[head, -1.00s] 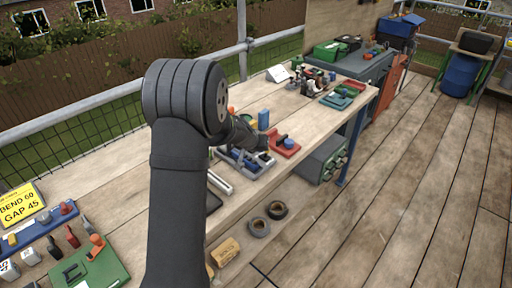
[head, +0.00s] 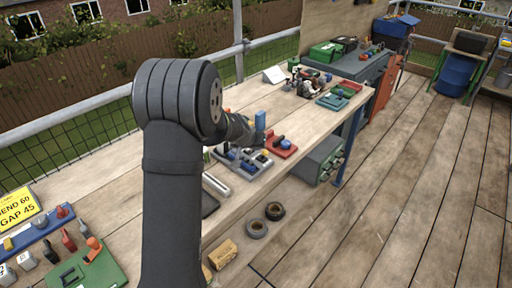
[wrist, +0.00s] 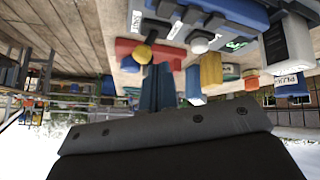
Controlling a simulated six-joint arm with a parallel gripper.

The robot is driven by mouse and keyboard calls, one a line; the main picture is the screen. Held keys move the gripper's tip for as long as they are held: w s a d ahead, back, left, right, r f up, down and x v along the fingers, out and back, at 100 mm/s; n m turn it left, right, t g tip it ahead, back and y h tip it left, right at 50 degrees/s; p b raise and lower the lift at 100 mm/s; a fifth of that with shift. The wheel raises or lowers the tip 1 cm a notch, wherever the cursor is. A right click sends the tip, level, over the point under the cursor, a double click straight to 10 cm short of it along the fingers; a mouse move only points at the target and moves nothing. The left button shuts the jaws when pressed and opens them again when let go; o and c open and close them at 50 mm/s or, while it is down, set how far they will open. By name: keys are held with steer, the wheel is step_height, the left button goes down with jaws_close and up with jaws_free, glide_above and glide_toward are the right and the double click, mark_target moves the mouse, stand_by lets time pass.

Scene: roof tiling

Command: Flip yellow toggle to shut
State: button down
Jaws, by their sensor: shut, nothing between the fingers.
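My gripper (wrist: 158,88) shows in the wrist view as two dark blue-grey fingers, close together and holding nothing. In the head view it is mostly hidden by my arm, just above the far side of a grey-blue panel (head: 238,168) with small blue, white and yellow parts. A small yellow part (head: 265,153) shows on that panel. In the wrist view a round yellow knob (wrist: 141,54) is just beyond the fingertips, by a red piece (wrist: 172,56). A yellow block (wrist: 210,68) is right of the fingers. I cannot tell which yellow part is the toggle, or its position.
A red block with a blue knob (head: 281,145) and an upright blue block (head: 260,121) stand close to the panel. A green board (head: 85,272) and yellow sign (head: 18,207) are at left. Rolls (head: 257,229) lie below the bench edge.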

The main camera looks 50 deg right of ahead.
steer(key=s+a+r, duration=0.5)
steer(key=a+r, duration=0.1)
stand_by(0.4)
stand_by(0.3)
steer(key=w+d+f, duration=0.1)
steer(key=d+f, duration=0.1)
steer(key=w+d+f, duration=0.2)
steer(key=shift+w+d+f, duration=0.15)
steer(key=shift+w+f, duration=0.05)
steer(key=shift+w, duration=0.1)
steer(key=w+f+g, duration=0.2)
steer(key=w, duration=0.1)
steer(key=w+f+n, duration=0.1)
steer(key=w, duration=0.1)
steer(key=shift+w+d+g, duration=0.25)
steer(key=shift+g, duration=0.15)
steer(key=shift+s+v, duration=0.25)
steer(key=shift+v, duration=0.9)
steer(key=shift+w+a+r, duration=0.1)
steer(key=shift+a+r, duration=0.1)
steer(key=shift+r, duration=0.25)
steer(key=shift+f, duration=0.1)
